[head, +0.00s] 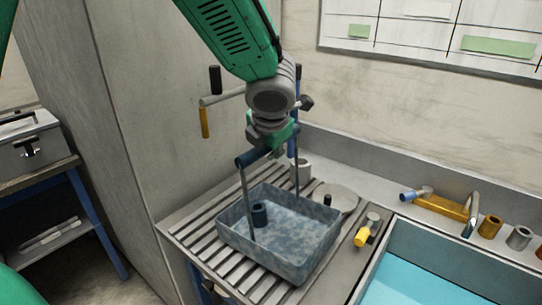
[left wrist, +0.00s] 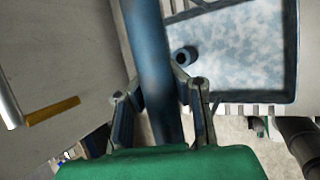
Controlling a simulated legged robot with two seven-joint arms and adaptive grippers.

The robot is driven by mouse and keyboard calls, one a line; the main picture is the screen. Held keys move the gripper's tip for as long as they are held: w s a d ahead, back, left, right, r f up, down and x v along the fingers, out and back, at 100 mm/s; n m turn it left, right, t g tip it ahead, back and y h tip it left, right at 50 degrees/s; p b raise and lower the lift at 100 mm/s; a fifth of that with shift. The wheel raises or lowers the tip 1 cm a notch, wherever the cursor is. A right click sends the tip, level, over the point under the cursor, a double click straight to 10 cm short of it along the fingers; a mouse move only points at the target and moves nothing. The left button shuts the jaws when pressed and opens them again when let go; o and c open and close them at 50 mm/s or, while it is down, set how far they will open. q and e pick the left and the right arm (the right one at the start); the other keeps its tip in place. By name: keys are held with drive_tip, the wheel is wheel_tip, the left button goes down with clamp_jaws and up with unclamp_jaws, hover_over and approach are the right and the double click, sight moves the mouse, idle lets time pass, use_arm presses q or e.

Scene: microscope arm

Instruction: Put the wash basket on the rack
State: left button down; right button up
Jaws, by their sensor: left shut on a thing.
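The wash basket (head: 275,262) is a blue-grey, shallow rectangular tub with two tall uprights and a dark blue crossbar handle. A small dark blue cylinder (head: 259,214) stands inside it. The rack (head: 184,220) is a grey slatted surface beside the sink. The basket is upright over the rack's slats; its underside is hidden, so I cannot tell contact for certain. My left gripper (head: 268,146) is shut on the handle's crossbar, above the basket. The left wrist view shows the blue bar (left wrist: 150,55) between the fingers and the basket's speckled floor (left wrist: 245,50). My right gripper is not seen.
A sink with blue water (head: 430,280) lies right of the rack. A yellow-handled item (head: 362,236), a round grey lid (head: 335,198) and a grey cup (head: 300,168) stand near the basket. A wall bar (head: 222,97) is behind my left arm.

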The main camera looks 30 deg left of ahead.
use_arm(q)
drive_tip(key=shift+w+d+f, duration=0.1)
drive_tip(key=shift+d+f, duration=0.3)
drive_tip(key=shift+d, duration=0.05)
drive_tip(key=c, duration=1.6)
unclamp_jaws()
drive_tip(key=shift+d, duration=0.4)
drive_tip(key=shift+a+r, duration=0.4)
drive_tip(key=shift+a, duration=0.3)
drive_tip(key=p+v, duration=0.2)
drive_tip(key=v, duration=0.9)
drive_tip(key=shift+s, duration=0.25)
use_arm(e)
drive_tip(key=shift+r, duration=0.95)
